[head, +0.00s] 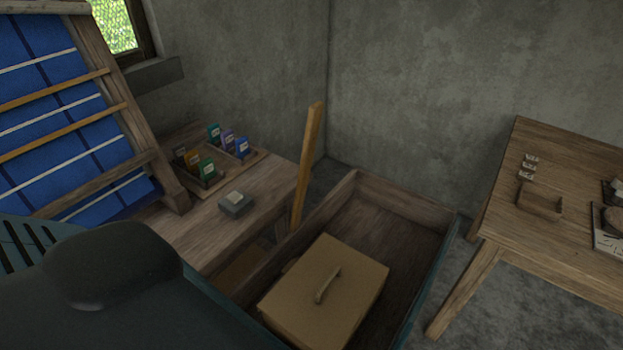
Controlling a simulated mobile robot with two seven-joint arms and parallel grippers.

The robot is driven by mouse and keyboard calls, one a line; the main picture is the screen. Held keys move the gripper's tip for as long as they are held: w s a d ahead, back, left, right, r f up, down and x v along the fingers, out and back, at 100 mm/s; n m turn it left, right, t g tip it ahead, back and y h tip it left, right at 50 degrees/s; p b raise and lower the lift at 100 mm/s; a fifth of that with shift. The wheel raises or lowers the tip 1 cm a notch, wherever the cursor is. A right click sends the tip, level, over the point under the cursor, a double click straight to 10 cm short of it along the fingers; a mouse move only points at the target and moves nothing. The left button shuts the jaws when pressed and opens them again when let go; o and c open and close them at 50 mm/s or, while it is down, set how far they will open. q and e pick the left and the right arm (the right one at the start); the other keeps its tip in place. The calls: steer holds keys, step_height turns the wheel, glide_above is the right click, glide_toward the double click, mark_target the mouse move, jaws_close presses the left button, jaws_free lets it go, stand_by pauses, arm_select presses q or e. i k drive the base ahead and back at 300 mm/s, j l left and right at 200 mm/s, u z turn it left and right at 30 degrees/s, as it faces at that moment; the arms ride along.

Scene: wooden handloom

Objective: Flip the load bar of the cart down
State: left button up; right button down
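The cart (435,280) is an open wooden bin with a teal outer side, at the lower middle of the head view. A light wooden bar (308,160), which looks like the load bar, stands nearly upright at the cart's left side, its top leaning slightly right. Its lower end is near the cart's left wall; I cannot see how it is joined. A tan box (340,270) with a small handle (326,287) on its lid sits inside the cart. Neither of my grippers shows in the head view.
A wooden bench (265,205) left of the bar holds a grey block (235,204) and a tray (215,185) of small coloured packets. The loom with blue cloth (55,110) stands at left. A wooden table (560,240) stands at right. Space above the tan box is clear.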

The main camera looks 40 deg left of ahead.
mark_target(315, 110)
steer(key=k+u, duration=0.2)
steer(key=u, duration=0.3)
steer(key=k+j+u, duration=0.15)
steer(key=u, duration=0.3)
